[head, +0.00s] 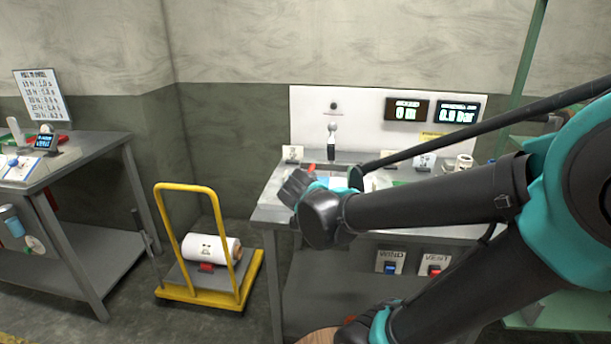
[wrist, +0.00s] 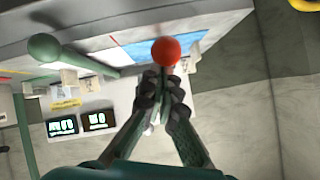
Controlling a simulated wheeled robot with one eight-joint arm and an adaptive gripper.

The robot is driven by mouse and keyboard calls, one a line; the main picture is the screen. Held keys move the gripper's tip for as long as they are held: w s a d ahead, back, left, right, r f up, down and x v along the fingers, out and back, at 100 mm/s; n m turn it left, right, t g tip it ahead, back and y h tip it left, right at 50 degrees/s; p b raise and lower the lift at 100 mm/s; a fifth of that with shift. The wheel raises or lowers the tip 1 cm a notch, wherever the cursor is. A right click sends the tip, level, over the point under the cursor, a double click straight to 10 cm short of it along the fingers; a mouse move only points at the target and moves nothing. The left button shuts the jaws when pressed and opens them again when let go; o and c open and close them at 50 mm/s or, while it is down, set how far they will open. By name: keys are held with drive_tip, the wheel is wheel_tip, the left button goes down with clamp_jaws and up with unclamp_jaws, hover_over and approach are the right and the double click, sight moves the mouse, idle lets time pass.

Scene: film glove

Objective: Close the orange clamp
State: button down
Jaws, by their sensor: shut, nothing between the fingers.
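The orange clamp shows in the wrist view as an orange-red ball knob (wrist: 166,51) on a thin stem. A small orange part (head: 311,168) shows behind my gripper in the head view. My gripper (wrist: 164,82) is shut and empty, with its dark fingers together and their tips just below the knob in the wrist view. I cannot tell whether they touch the stem. In the head view my gripper (head: 287,187) is over the left part of the metal bench. The rest of the clamp is hidden.
The metal bench (head: 268,208) carries a panel with two displays (head: 432,110) and blue and red switches below. A green ball lever (wrist: 44,47) stands left in the wrist view. A yellow trolley (head: 252,270) with a white roll stands left, near another table (head: 88,155).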

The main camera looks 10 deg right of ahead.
drive_tip(key=shift+s+a+f, duration=0.1)
drive_tip(key=shift+s+f, duration=0.05)
drive_tip(key=shift+f, duration=0.75)
drive_tip(key=shift+s+f, duration=0.1)
drive_tip(key=shift+f, duration=0.8)
